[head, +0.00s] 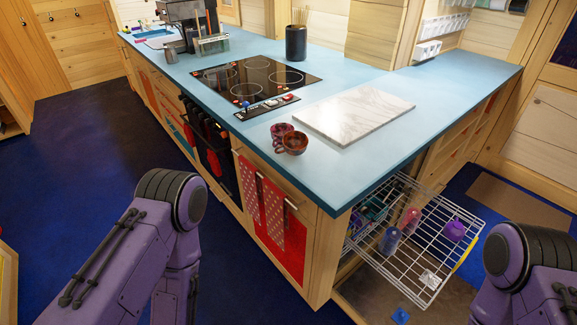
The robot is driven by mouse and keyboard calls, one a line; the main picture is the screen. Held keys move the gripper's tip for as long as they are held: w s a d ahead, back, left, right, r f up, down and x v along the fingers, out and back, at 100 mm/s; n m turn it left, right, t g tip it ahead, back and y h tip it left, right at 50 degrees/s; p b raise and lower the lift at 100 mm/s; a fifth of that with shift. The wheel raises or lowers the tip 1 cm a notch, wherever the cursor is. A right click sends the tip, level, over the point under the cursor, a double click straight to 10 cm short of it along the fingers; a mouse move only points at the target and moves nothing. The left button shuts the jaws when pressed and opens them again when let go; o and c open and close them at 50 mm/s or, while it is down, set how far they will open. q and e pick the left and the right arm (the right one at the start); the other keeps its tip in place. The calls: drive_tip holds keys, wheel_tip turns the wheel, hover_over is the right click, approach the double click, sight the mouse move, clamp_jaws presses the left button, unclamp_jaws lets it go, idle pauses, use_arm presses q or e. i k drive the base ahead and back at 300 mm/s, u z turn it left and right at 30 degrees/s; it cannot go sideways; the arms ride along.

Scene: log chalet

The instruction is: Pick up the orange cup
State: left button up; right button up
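A small brownish-orange cup (295,144) stands on the near edge of the blue countertop (235,135). Its open top faces up, and a handle-like part shows at its left side. A dark red-purple cup (280,131) stands right behind it to the left; the two overlap in the view, and I cannot tell whether they touch. No clearly bright orange cup shows. Only purple links of my two arms show at the lower left and lower right, well apart from the cups. Both my grippers are outside the view.
A white marble board (354,113) lies right of the cups. A black cooktop (257,81) is behind them, and a dark utensil holder (296,43) stands farther back. Below the counter's right end, a pulled-out wire rack (425,262) holds several coloured items. Blue floor is clear at left.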

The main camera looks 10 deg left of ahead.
sight(295, 142)
drive_tip(key=z, duration=0.1)
drive_tip(key=k, duration=0.55)
drive_tip(key=u, duration=1)
drive_tip(key=i, duration=1.55)
drive_tip(key=z, duration=0.95)
